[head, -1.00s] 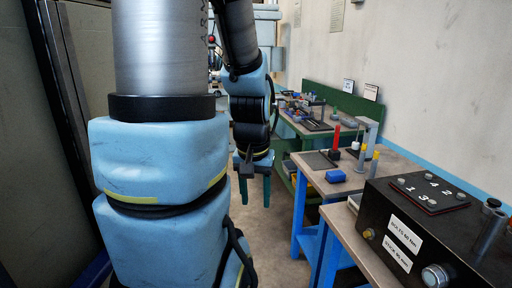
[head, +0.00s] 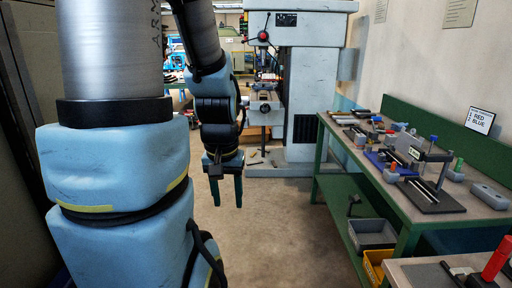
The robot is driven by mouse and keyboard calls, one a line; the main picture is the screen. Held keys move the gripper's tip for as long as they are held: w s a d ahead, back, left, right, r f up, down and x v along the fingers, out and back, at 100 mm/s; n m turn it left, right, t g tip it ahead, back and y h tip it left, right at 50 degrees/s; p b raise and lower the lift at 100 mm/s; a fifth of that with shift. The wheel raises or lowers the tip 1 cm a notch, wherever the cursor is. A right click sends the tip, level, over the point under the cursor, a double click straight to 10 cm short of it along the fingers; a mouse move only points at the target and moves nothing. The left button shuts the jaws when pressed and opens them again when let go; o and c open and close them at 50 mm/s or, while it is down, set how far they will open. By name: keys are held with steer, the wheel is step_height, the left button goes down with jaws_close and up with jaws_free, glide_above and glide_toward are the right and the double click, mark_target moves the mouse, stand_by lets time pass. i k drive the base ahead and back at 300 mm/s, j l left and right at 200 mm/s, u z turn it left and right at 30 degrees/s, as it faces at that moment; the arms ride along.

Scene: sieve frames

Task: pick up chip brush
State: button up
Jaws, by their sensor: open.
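My gripper (head: 228,203) hangs with its fingers pointing down over the bare floor, left of the green workbench. Its two teal fingers are apart, with nothing between them. I cannot pick out a chip brush for certain.
The workbench runs along the right wall, with a grey bin (head: 372,235) and a yellow bin (head: 376,265) below it. A nearer table (head: 415,272) cuts into the lower right corner. The floor (head: 285,230) between my arm and the bench is clear.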

mark_target(263, 95)
steer(key=i, duration=2)
steer(key=i+l+u, duration=0.2)
steer(key=i+u, duration=0.15)
steer(key=i, duration=0.3)
steer(key=i+l+u, duration=0.35)
steer(key=i, duration=0.3)
steer(key=i+l+u, duration=0.3)
steer(key=i+l, duration=0.25)
steer(key=i+l+u, duration=0.2)
steer(key=i+l, duration=0.15)
steer(key=l, duration=0.25)
steer(key=i+l+u, duration=0.1)
steer(key=i+l, duration=0.1)
steer(key=l, duration=0.1)
